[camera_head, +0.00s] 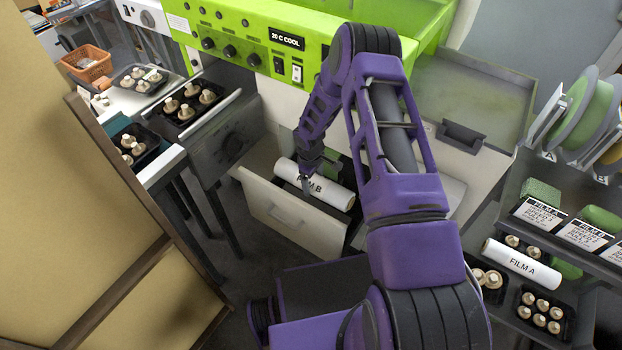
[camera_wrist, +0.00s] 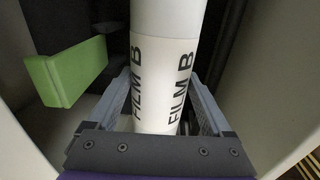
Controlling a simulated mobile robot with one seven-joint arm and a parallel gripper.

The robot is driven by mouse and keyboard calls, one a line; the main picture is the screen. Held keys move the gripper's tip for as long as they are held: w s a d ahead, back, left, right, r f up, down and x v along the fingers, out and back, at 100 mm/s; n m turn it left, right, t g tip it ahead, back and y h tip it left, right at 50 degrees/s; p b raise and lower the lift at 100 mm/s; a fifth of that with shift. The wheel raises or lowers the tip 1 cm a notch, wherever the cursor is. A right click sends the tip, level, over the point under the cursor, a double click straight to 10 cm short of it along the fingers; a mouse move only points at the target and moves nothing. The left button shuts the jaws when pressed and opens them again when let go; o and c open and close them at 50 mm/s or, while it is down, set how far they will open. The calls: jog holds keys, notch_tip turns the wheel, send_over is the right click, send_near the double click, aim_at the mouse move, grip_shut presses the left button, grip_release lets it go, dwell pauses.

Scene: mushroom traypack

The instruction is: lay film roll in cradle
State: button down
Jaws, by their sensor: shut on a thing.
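A white film roll (camera_head: 328,190) marked FILM B lies across the open drawer (camera_head: 280,212) under the green machine. My gripper (camera_head: 306,182) reaches down to it from above. In the wrist view my gripper (camera_wrist: 162,95) has its two grey fingers on either side of the labelled part of the FILM B roll (camera_wrist: 164,50), shut on it. I cannot tell whether the roll rests on anything or hangs in the drawer. No cradle can be clearly made out. A green block (camera_wrist: 65,75) is left of the roll in the wrist view.
Another white roll, FILM A (camera_head: 522,262), lies on the right rack among mushroom trays. Black mushroom trays (camera_head: 193,101) stand at the left. The green machine (camera_head: 290,35) rises behind the drawer. A tan panel (camera_head: 85,190) fills the left foreground.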

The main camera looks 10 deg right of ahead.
jog(key=shift+w+f+b, duration=0.1)
jog(key=shift+f+b, duration=2.65)
jog(key=shift+f, duration=2.2)
jog(key=shift+f, duration=0.35)
jog(key=shift+c, duration=0.4)
grip_release()
jog(key=shift+o, duration=0.4)
jog(key=r+p, duration=0.1)
jog(key=r, duration=0.4)
jog(key=s+r+p, duration=0.1)
jog(key=r, duration=0.5)
jog(key=a+r+p, duration=0.1)
jog(key=r, duration=0.5)
jog(key=shift+s+a+r, duration=0.1)
jog(key=shift+s+r, duration=0.05)
